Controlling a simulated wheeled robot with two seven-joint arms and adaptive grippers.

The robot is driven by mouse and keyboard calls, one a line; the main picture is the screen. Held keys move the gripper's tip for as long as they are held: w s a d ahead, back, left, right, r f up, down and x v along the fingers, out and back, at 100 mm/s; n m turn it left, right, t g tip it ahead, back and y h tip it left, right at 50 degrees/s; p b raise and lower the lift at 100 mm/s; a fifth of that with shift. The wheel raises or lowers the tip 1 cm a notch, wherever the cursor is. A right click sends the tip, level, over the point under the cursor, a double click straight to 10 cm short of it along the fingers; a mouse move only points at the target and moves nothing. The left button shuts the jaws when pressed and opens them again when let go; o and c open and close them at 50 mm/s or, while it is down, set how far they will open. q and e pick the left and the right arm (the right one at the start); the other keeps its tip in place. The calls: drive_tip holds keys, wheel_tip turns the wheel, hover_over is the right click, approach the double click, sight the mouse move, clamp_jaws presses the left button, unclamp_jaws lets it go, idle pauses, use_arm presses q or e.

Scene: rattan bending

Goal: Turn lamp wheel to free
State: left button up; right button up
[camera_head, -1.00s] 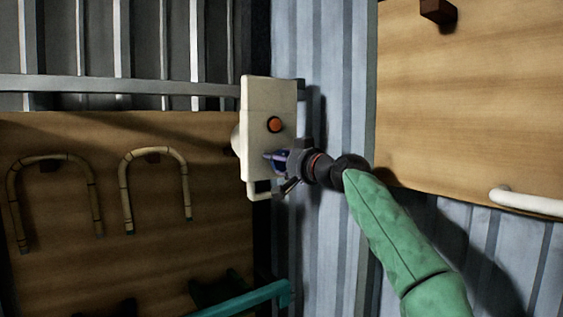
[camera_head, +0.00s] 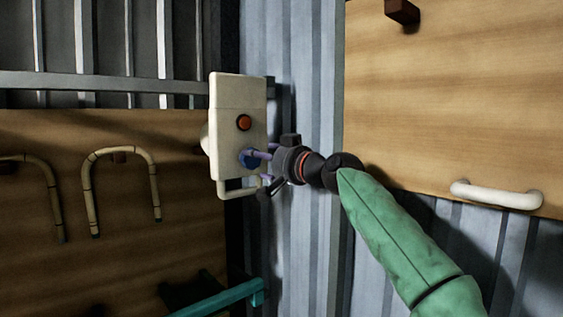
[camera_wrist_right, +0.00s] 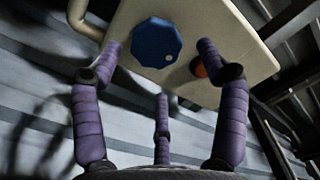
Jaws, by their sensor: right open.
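The blue faceted lamp wheel (camera_head: 249,159) sits on the front of a cream box (camera_head: 238,95) on the wall. In the right wrist view the wheel (camera_wrist_right: 155,42) shows a pale dot near its lower right edge. My right gripper (camera_head: 264,166) is open in front of the wheel, to its right in the head view. In the right wrist view its purple fingers (camera_wrist_right: 160,50) are spread, with the wheel seen between the two outer tips. I see no clear contact with it. My left gripper is not in view.
An orange button (camera_head: 244,122) is beside the wheel on the box. A cream bracket (camera_head: 240,192) sticks out at its lower end. Bent rattan canes (camera_head: 120,150) hang on the left board. A teal bar (camera_head: 235,297) lies low left. A white handle (camera_head: 497,196) is on the right panel.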

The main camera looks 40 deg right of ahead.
drive_tip(key=s, duration=0.6)
drive_tip(key=shift+s+d, duration=0.25)
drive_tip(key=shift+s, duration=0.15)
